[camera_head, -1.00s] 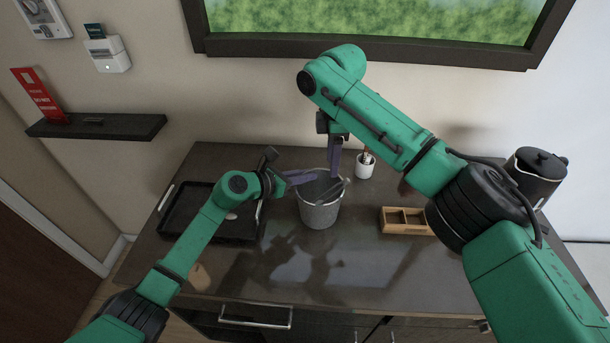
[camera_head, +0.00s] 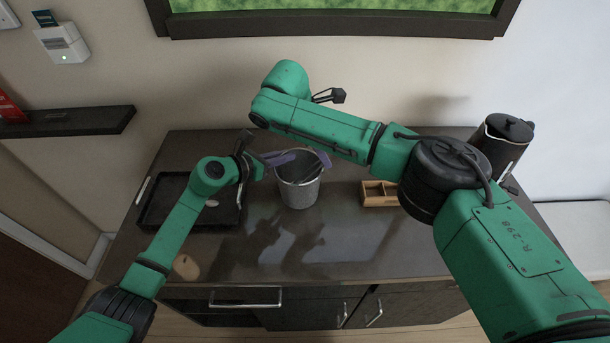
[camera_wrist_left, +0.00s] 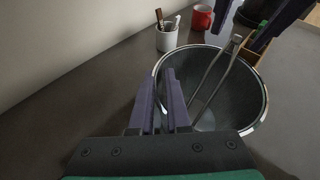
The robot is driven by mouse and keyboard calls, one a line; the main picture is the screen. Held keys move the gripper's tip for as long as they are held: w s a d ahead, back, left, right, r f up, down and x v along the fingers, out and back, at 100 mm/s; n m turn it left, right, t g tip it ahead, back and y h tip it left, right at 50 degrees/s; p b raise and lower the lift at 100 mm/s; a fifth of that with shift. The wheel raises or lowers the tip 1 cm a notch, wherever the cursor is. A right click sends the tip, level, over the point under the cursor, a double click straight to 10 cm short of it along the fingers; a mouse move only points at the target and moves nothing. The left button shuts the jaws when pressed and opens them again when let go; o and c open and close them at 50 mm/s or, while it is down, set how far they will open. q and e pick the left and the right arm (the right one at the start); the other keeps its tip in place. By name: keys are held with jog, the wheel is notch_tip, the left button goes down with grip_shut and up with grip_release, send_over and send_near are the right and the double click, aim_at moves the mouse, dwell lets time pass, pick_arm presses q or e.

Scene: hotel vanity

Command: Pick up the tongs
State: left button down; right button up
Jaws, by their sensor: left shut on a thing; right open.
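The grey metal bucket (camera_head: 299,189) stands on the dark counter, and its open rim shows in the left wrist view (camera_wrist_left: 256,117). The metal tongs (camera_wrist_left: 228,64) lean in it, with their two arms rising toward the far rim. My left gripper (camera_head: 292,155) is at the bucket's left side. In the left wrist view its purple fingers (camera_wrist_left: 169,75) are nearly together, shut on the bucket's rim. My right gripper (camera_head: 322,159) is open above the bucket's right side, near the tongs' upper end. The right forearm hides most of it in the head view.
A black tray (camera_head: 162,215) lies left of the bucket. A wooden divided box (camera_head: 379,199) and a black kettle (camera_head: 497,150) stand to the right. A white cup (camera_wrist_left: 167,40) and a red mug (camera_wrist_left: 201,17) stand beyond the bucket.

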pick_arm(q)
jog(key=shift+f, duration=0.2)
pick_arm(e)
jog(key=x, duration=0.5)
jog(key=shift+s+a+f, duration=0.1)
jog(key=shift+s, duration=0.05)
grip_shut()
